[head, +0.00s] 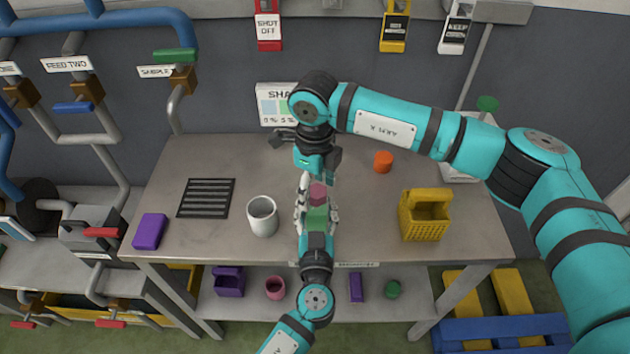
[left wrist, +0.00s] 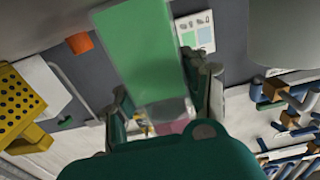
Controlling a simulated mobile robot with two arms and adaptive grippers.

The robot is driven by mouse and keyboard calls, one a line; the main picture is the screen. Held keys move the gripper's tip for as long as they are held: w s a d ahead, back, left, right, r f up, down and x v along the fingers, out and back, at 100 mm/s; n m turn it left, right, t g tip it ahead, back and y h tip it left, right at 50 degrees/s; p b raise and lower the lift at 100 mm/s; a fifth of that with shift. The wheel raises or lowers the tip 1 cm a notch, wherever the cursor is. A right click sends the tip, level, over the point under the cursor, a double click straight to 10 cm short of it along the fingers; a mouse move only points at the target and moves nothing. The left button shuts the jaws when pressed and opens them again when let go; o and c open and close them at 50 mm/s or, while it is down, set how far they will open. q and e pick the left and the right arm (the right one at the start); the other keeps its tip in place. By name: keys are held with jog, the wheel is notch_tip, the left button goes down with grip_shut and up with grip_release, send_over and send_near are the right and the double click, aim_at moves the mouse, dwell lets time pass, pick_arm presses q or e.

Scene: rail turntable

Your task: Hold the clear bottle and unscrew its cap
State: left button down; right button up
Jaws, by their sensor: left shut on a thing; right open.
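The clear bottle (head: 317,216) has a green face and a pink cap (head: 318,192). My left gripper (head: 317,208) comes up from the bottom of the head view and is shut around the bottle. In the left wrist view the bottle (left wrist: 140,60) looms large, with clear edges, and the pink cap (left wrist: 175,127) is partly hidden behind the gripper body. The picture there is upside down, so the cap is at the top. My right gripper (head: 317,167) is open and empty just beyond the cap; I see no contact.
On the table (head: 170,180) are a white mug (head: 263,217), a black rack (head: 206,198), a purple block (head: 150,231), an orange cylinder (head: 383,161) and a yellow basket (head: 425,222). A lower shelf (head: 320,307) holds several small items. Pipes and valves stand left.

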jog(key=c, duration=1.3)
jog(key=n, duration=0.6)
jog(key=shift+s, duration=0.1)
jog(key=n, duration=0.6)
jog(key=shift+s, duration=0.1)
jog(key=n, duration=0.6)
jog(key=shift+s, duration=0.1)
